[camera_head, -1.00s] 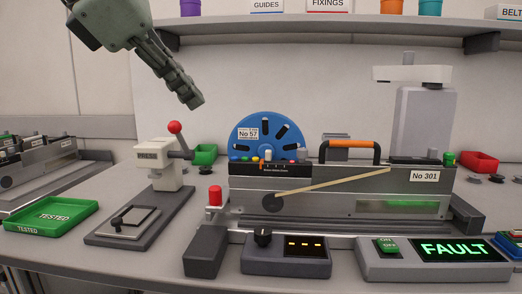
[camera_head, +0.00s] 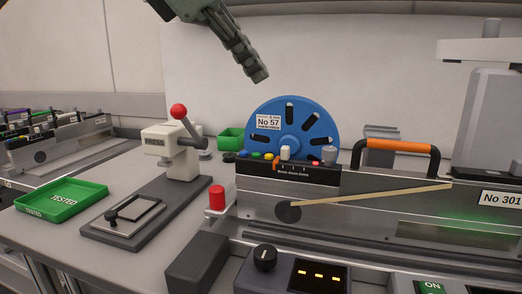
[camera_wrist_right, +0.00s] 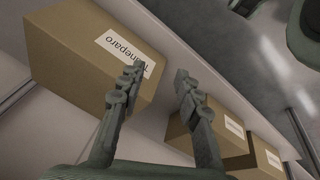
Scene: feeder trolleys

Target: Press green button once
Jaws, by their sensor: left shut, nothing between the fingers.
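A row of small coloured buttons sits on the black strip on top of the feeder (camera_head: 390,196), below the blue reel (camera_head: 310,135). A green ON switch (camera_head: 430,287) shows at the bottom right edge, partly cut off. My left gripper (camera_head: 258,75) is shut and empty, pointing down above the reel, apart from everything. My right gripper (camera_wrist_right: 160,70) is open and empty in the right wrist view, near a cardboard box (camera_wrist_right: 85,55).
A press (camera_head: 175,150) with a red-knobbed lever and a green TESTED tray (camera_head: 62,203) stand to the left. An orange handle (camera_head: 398,146) rises from the feeder.

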